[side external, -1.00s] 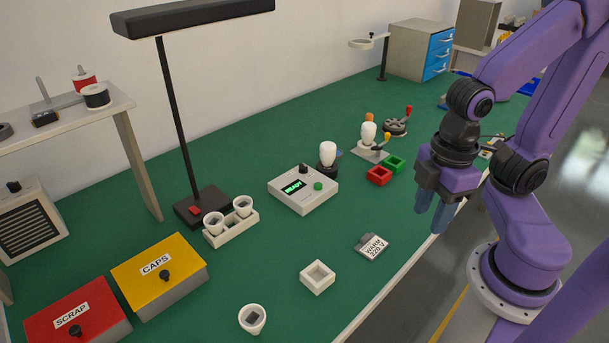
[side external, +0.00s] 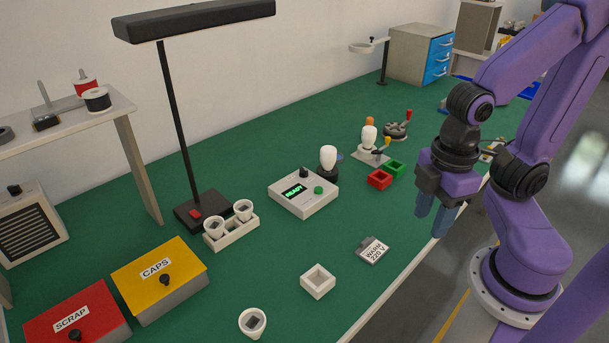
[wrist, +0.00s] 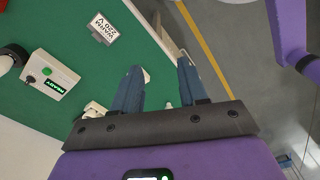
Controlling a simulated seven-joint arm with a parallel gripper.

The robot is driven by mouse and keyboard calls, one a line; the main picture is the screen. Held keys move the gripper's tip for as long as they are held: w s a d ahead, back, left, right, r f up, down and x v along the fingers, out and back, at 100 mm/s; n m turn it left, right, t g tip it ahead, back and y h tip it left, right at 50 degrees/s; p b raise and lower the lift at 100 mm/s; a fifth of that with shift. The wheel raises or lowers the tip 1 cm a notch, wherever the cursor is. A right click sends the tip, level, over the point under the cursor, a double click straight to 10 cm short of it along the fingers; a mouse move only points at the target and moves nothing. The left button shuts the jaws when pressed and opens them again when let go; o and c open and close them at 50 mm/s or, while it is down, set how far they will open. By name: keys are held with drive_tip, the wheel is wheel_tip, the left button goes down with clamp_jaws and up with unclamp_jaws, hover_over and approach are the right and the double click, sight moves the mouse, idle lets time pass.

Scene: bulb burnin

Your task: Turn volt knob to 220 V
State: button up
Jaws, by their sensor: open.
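The tester box (side external: 303,196) is white, with a lit READY display (side external: 294,191), a green button (side external: 319,190) and a black volt knob (side external: 304,173) at its back. The knob's setting is too small to read. A card (side external: 373,250) reading WARM 220 V lies on the green bench. My gripper (side external: 435,218) is open and empty above the bench's front edge, to the right of the box and apart from it. In the wrist view the open fingers (wrist: 158,85) point past the bench edge, with the tester box (wrist: 48,78) at left.
A white bulb (side external: 328,156) stands on a dark base behind the box. Red (side external: 380,180) and green (side external: 395,167) bins lie to its right. A cup rack (side external: 232,232) and lamp (side external: 205,210) stand left. The bench between box and card is clear.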

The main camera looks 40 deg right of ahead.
idle(0.3)
drive_tip(key=shift+o, duration=1.4)
drive_tip(key=w+a+r+n, duration=0.15)
drive_tip(key=w+a, duration=0.35)
drive_tip(key=w, duration=0.8)
drive_tip(key=w+d+r+n, duration=0.1)
drive_tip(key=w, duration=1.2)
drive_tip(key=n, duration=0.3)
hover_over(304, 169)
wheel_tip(304, 169, down, 5)
wheel_tip(304, 169, down, 17)
drive_tip(key=shift+w+f, duration=0.1)
drive_tip(key=shift+f, duration=0.05)
